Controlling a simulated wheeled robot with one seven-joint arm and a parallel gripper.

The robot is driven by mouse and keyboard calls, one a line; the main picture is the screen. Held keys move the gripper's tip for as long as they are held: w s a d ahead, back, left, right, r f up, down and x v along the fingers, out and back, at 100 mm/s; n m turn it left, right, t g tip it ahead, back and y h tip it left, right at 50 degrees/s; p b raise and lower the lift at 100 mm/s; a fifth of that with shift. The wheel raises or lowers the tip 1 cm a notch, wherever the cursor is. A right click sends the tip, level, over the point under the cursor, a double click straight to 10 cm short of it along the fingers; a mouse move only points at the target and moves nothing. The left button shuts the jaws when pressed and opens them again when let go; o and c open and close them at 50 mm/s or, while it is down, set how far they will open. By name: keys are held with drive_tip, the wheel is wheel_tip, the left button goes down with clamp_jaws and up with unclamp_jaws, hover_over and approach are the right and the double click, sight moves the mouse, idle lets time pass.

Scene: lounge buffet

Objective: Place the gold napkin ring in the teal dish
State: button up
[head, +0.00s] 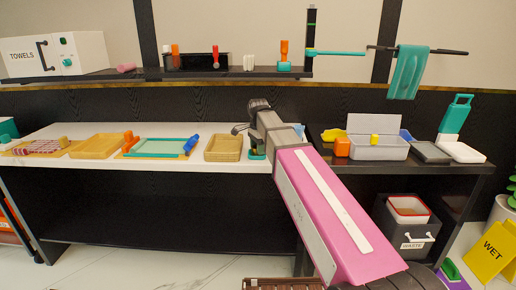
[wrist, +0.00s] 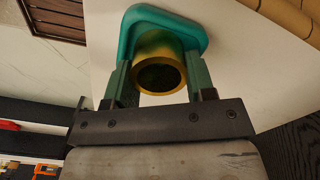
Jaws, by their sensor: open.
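The gold napkin ring (wrist: 158,43) is in the wrist view, with its round opening facing the camera. It stands against the teal dish (wrist: 131,24), whose rim shows around its far side. My gripper (wrist: 158,72) has its two green fingers apart, one on each side of the ring. I cannot tell whether either finger touches it. In the head view the teal dish (head: 257,155) is a small patch on the white counter below my gripper (head: 258,147); the ring cannot be made out there.
A wicker tray (head: 223,148) sits just left of the dish on the white counter (head: 75,133). A teal-lined tray (head: 160,147) and a wooden tray (head: 97,146) are farther left. A grey bin (head: 378,148) stands on the dark counter at right.

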drive_tip(key=shift+s+d+f, duration=0.15)
drive_tip(key=shift+s+f, duration=0.35)
drive_tip(key=shift+f, duration=0.1)
drive_tip(key=shift+o, duration=0.5)
wheel_tip(320, 180, up, 14)
drive_tip(key=w, duration=0.1)
drive_tip(key=shift+f, duration=0.25)
